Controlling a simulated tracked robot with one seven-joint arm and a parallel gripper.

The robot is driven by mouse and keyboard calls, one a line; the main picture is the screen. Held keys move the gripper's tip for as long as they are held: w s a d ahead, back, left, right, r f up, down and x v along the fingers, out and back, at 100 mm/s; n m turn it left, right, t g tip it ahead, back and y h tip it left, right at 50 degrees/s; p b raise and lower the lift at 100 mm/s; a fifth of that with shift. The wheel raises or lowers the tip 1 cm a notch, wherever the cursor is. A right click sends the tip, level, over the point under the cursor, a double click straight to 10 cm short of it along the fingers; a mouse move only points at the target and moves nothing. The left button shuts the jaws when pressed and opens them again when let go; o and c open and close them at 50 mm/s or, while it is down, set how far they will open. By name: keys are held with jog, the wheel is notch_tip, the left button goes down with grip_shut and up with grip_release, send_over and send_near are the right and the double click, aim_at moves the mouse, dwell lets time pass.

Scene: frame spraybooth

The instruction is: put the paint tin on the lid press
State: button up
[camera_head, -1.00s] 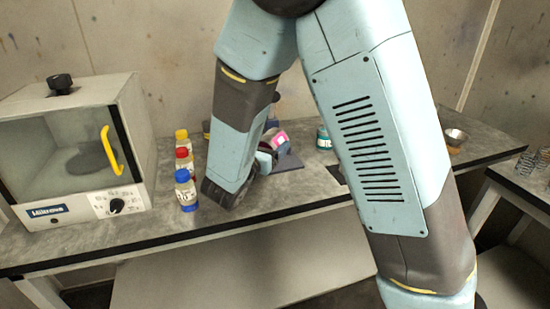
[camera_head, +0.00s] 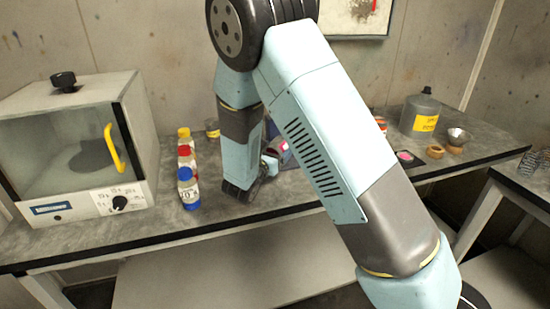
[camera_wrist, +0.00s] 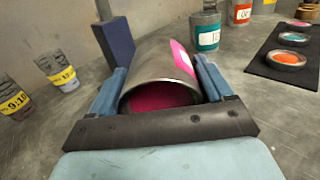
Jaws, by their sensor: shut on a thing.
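The paint tin (camera_wrist: 160,66) is a grey metal cylinder with a pink label and magenta inside its near end. My gripper (camera_wrist: 163,80) is shut on it, one finger along each side. In the head view my gripper (camera_head: 268,167) is low over the bench behind my forearm, and the tin's pink label (camera_head: 283,146) shows beside it. A dark blue upright block (camera_wrist: 114,38) stands just beyond the tin to the left in the wrist view; it looks like part of the lid press. Its base is hidden, and I cannot tell whether the tin touches it.
Cups with yellow labels (camera_wrist: 60,72) are at the wrist view's left. A teal tin (camera_wrist: 205,32) and a dark mat (camera_wrist: 262,62) with shallow paint pots are at its right. A grey can (camera_head: 421,115) stands farther right.

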jog(key=shift+f, duration=1.2)
jog(key=shift+f, duration=0.15)
jog(key=o, duration=1.4)
jog(key=shift+c, duration=0.2)
jog(key=shift+f, duration=0.1)
jog(key=v, duration=1.4)
jog(key=shift+s+d, duration=0.1)
jog(key=shift+d, duration=0.05)
